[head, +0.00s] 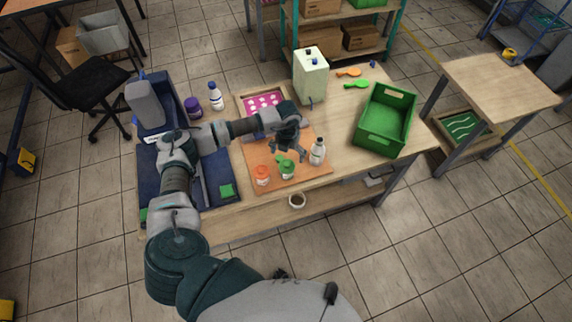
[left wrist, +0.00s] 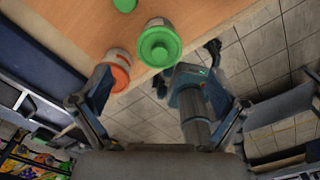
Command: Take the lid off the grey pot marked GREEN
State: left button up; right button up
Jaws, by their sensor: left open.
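The grey pot with a green top (head: 286,172) stands upright near the front edge of the orange-brown board (head: 313,180). In the left wrist view this pot (left wrist: 159,44) shows a bright green ring around a darker green middle; I cannot tell whether that is a lid. No marking is readable. A separate small green piece (left wrist: 124,4) lies on the board behind it, cut by the frame edge. My left gripper (head: 287,153) is open and empty, above and just behind the pot. Its spread fingers also show in the left wrist view (left wrist: 142,82).
An orange-topped pot (head: 262,176) stands close left of the green-topped one, and a white bottle (head: 317,151) stands to its right. The board's front right corner is clear.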

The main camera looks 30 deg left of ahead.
aim_at(287, 164)
pick_arm(q)
jog(key=shift+s+f+p, duration=0.2)
jog(key=shift+f+p, duration=0.25)
jog(key=shift+f, duration=2.3)
jog(key=shift+a, duration=0.1)
jog(key=c, duration=0.8)
jog(key=shift+c, duration=0.3)
pick_arm(e)
jog(key=shift+w+d+r, duration=0.1)
jog(key=shift+d+r, duration=0.4)
jog(key=shift+d, duration=0.05)
